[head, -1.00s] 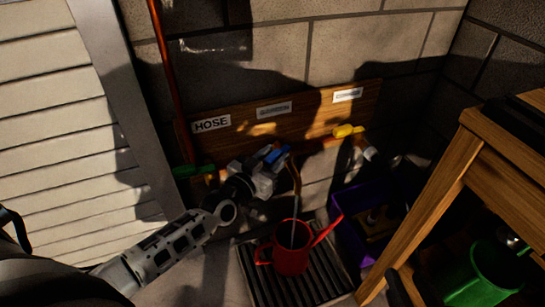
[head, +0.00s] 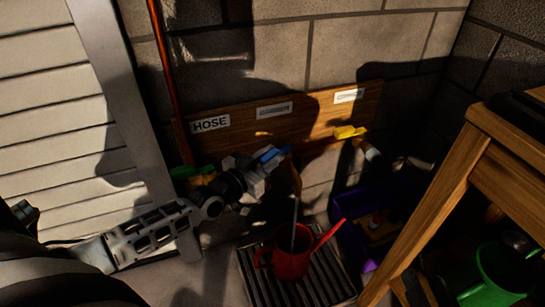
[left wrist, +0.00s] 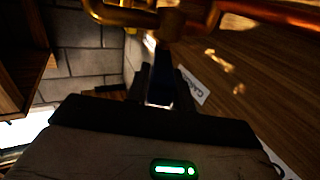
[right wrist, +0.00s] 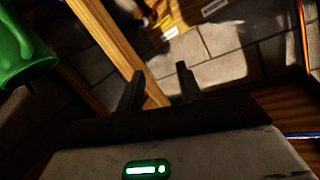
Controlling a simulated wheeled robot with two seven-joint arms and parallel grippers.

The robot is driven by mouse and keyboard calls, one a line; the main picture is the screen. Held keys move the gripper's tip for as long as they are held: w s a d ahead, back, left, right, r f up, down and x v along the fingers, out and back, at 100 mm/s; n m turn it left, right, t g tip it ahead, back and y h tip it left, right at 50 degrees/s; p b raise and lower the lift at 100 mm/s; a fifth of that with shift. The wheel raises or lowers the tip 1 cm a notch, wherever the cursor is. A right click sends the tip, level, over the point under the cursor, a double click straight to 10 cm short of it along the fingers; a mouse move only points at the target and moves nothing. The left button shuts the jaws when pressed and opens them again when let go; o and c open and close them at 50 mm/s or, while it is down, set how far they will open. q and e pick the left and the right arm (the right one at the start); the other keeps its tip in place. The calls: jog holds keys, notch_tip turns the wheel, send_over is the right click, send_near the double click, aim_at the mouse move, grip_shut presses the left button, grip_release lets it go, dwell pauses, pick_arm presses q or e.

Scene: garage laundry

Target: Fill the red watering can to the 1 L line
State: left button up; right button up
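The red watering can (head: 291,264) stands upright on a dark slatted grate, its spout pointing right. A thin grey vertical streak (head: 295,225), which looks like water, runs down into its mouth. The 1 L line and the level inside cannot be made out. My left gripper (head: 266,163) is at the blue tap handle (head: 272,155) above the can, under the middle label. In the left wrist view, the dark blue handle (left wrist: 160,82) lies between the fingers, which look closed on it. My right gripper (right wrist: 158,88) is open and empty, away from the can.
The wooden board (head: 235,135) carries labels; HOSE (head: 211,124) is readable. A yellow handle (head: 347,132) is right of the blue one, a green handle (head: 183,172) left. A purple crate (head: 350,205) stands right of the grate (head: 325,275). A wooden table (head: 440,195) and green can (head: 495,275) are at right.

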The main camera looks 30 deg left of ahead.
pick_arm(q)
jog(key=o, duration=0.3)
